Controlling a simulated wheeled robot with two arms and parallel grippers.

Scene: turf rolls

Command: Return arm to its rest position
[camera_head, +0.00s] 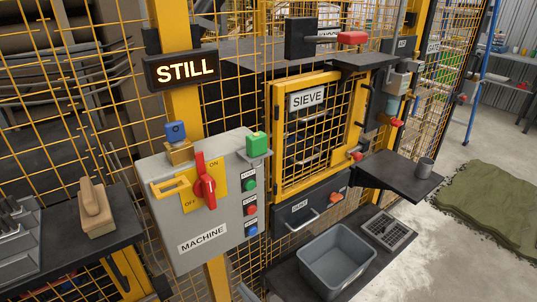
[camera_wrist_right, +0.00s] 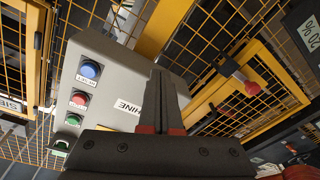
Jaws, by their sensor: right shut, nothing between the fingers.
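My right gripper (camera_wrist_right: 165,75) shows in the right wrist view. Its two dark fingers, red at their bases, are shut together with nothing between them. They point toward the grey MACHINE control box (camera_wrist_right: 105,75), which appears upside down there, and overlap its right part in the picture. I cannot tell how far the fingertips are from the box. The same box (camera_head: 178,222) stands on a yellow post in the head view, with a red switch handle (camera_head: 203,183). I cannot make out either gripper in the head view.
Yellow mesh fencing surrounds the box. The SIEVE door (camera_head: 307,99) is at centre, with a grey bin (camera_head: 337,258) and a dark shelf (camera_head: 400,177) below it. A bench with a wooden float (camera_head: 95,207) is at left. Open floor with turf (camera_head: 488,205) lies at right.

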